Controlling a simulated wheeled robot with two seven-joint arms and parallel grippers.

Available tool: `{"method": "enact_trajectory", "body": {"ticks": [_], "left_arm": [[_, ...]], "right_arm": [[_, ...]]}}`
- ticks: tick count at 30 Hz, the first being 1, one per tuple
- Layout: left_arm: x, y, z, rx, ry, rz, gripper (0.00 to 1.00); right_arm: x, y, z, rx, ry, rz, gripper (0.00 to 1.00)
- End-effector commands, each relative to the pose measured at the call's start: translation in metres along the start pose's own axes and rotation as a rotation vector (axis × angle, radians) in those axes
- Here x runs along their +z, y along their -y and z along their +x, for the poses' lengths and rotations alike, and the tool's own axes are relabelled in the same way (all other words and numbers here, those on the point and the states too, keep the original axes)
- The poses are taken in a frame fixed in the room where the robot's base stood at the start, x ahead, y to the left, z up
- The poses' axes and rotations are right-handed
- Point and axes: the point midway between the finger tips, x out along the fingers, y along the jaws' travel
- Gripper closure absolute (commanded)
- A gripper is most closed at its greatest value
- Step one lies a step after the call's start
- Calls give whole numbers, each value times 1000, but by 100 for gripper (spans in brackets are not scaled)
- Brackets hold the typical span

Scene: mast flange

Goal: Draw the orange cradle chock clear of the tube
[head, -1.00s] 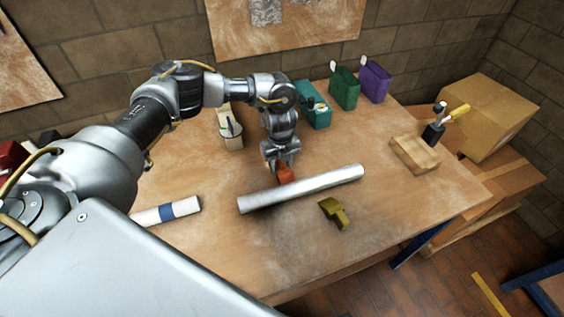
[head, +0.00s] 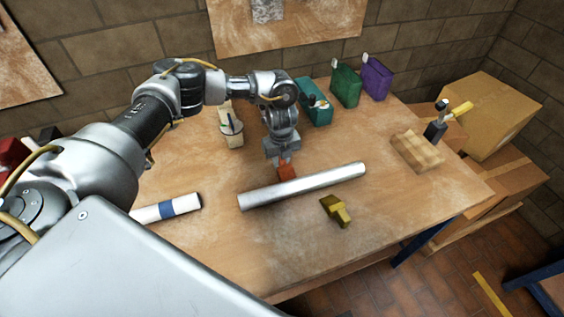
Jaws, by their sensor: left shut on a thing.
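The orange chock (head: 287,172) is at the far side of the silver tube (head: 305,187), near the tube's middle. The tube lies slanted across the table, its right end farther back. My left gripper (head: 284,162) reaches down from behind and is shut on the orange chock, covering its upper part. I cannot tell whether the chock touches the tube. A yellow chock (head: 335,211) sits on the near side of the tube, apart from it. My right gripper is not in view.
A white roll with a blue band (head: 167,209) lies at the left. A wooden block (head: 417,152) is at the right. The table's front is clear.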

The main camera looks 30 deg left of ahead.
Motion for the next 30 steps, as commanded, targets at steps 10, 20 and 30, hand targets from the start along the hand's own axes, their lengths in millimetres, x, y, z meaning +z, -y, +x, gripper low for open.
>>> {"method": "enact_trajectory", "body": {"ticks": [10,20,30], "left_arm": [[12,0,1,2,2,-3,97],[22,0,1,1,2,-2,97],[32,1,1,1,2,-2,97]], "right_arm": [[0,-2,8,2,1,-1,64],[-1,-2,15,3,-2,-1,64],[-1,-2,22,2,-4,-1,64]]}}
